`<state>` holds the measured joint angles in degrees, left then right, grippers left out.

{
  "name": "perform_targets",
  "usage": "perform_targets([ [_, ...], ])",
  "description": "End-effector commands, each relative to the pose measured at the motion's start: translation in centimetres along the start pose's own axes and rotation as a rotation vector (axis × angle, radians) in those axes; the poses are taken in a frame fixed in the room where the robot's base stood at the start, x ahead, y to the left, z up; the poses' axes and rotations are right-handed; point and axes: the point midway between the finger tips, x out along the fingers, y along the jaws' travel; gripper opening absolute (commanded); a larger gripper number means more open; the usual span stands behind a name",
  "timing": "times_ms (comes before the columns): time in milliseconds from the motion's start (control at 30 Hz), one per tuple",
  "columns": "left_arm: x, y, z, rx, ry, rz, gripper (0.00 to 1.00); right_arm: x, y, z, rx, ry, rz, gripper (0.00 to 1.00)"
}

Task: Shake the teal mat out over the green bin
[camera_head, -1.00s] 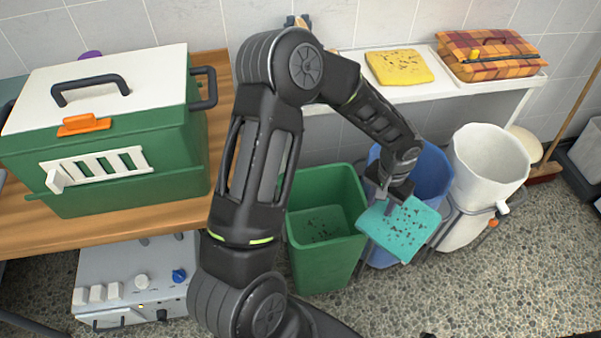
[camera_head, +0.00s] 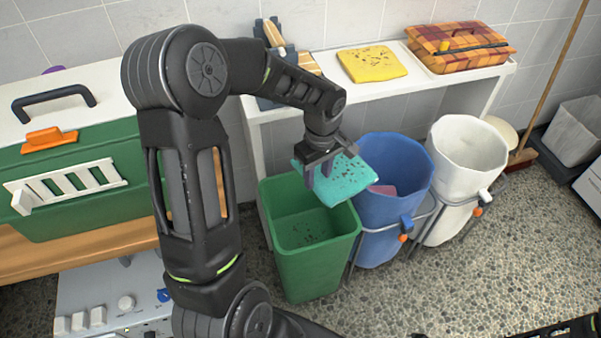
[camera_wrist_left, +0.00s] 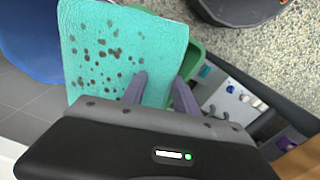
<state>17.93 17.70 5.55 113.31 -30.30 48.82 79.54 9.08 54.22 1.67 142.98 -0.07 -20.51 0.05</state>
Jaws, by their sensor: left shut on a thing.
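The teal mat (camera_head: 347,183), dotted with dark specks, hangs from my left gripper (camera_head: 318,178). It is above the back right part of the green bin (camera_head: 317,268) and reaches toward the blue bin. In the left wrist view the mat (camera_wrist_left: 115,45) shows many dark brown specks, and the gripper fingers (camera_wrist_left: 158,88) are at its lower right edge. The gripper is shut on the mat. Dark specks also lie inside the green bin. The mat hides part of the bin's back rim. My right gripper does not show.
The blue bin (camera_head: 385,230), with something pink inside, and the white bin (camera_head: 463,165) stand to the right. A shelf (camera_head: 425,82) behind holds a yellow mat (camera_head: 372,64) and a plaid case (camera_head: 462,50). A green kennel (camera_head: 85,195) is at left. A broom (camera_head: 550,85) leans at right.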

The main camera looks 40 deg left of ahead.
Motion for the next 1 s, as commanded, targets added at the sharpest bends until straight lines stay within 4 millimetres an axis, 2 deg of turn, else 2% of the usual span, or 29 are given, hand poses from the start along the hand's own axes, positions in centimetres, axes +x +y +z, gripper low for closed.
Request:
perform_targets([
  [33,-0.4,-1.0,-1.0,-0.137,-0.001,0.005,0.00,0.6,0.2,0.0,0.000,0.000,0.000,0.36],
  [100,-1.2,-2.1,-1.8,-0.305,-0.007,0.009,0.00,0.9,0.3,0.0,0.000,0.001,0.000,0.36],
  [233,-1.9,-3.2,-2.5,-0.473,-0.017,0.010,0.00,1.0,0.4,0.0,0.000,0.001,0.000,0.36],
  [667,-1.6,-3.3,-2.5,-0.495,-0.018,0.009,0.00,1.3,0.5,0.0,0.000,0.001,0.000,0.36],
  [1000,2.6,-3.3,-2.5,-0.494,-0.018,0.008,0.00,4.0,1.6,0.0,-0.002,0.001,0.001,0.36],
])
